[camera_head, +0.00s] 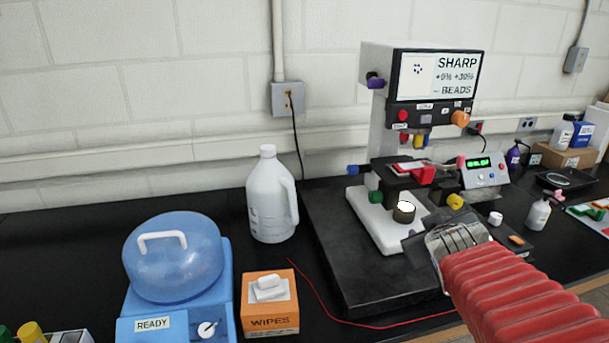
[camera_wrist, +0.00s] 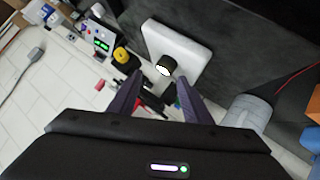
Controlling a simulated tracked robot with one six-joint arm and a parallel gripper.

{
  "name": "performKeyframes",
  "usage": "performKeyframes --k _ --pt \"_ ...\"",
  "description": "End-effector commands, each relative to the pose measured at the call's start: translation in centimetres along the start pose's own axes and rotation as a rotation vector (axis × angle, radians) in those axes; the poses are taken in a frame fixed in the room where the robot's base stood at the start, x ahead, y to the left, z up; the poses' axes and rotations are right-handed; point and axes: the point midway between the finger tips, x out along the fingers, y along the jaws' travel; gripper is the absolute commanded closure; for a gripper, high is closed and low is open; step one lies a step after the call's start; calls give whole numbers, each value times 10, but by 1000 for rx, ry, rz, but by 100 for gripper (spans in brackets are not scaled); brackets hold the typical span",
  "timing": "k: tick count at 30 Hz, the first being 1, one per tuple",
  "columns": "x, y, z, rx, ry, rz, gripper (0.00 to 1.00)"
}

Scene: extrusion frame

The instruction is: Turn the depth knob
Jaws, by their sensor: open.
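A microscope-like instrument (camera_head: 385,110) with a white base stands on a dark slab. It has several coloured knobs: orange (camera_head: 460,118), purple (camera_head: 375,81), blue (camera_head: 356,169), green (camera_head: 376,197) and yellow (camera_head: 455,201). I cannot tell which one is the depth knob; the small labels are too small to read. My gripper (camera_head: 418,247), at the end of a red-sleeved arm, is in front of the base, below the yellow knob. In the wrist view my gripper (camera_wrist: 158,88) is open and empty. The yellow knob (camera_wrist: 121,55) lies beyond the left finger, apart from it.
A dark cylinder with a bright top (camera_head: 404,212) stands on the base. The screen (camera_head: 438,76) reads SHARP and BEADS.

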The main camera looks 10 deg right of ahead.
Motion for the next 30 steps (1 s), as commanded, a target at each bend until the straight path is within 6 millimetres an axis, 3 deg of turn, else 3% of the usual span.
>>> performKeyframes --k 7,15,21,30 --pt "-59 -79 19 124 -156 -165 55" --pt "-137 -162 55 197 -347 -394 55" --pt "-169 -188 72 205 -425 -483 55" --pt "-171 -190 74 206 -433 -489 57"
